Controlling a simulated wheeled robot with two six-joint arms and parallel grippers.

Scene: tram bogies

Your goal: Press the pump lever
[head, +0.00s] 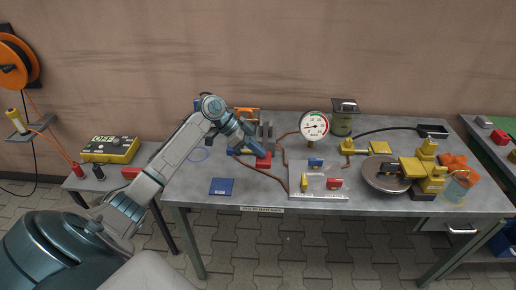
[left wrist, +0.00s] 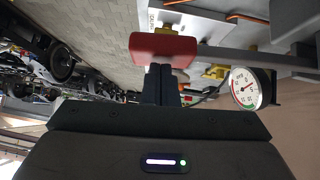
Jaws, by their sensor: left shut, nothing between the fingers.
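The pump lever shows in the left wrist view as a red grip (left wrist: 163,48) on the end of a grey bar (left wrist: 245,56) that runs off to the right. In the head view a red part (head: 264,162), which looks like the same grip, shows just below my left gripper (head: 259,151). My left gripper is shut and empty. Its dark fingertips (left wrist: 162,72) are right at the red grip in the left wrist view; I cannot tell whether they touch. The pump body is partly hidden behind my left arm. My right gripper is not in view.
A round gauge (head: 314,127) stands right of the gripper, with brown hoses near it. A light plate (head: 318,181) with small coloured blocks lies in front. A blue pad (head: 221,186) lies at the front left. A yellow fixture with a disc (head: 386,173) stands at the right.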

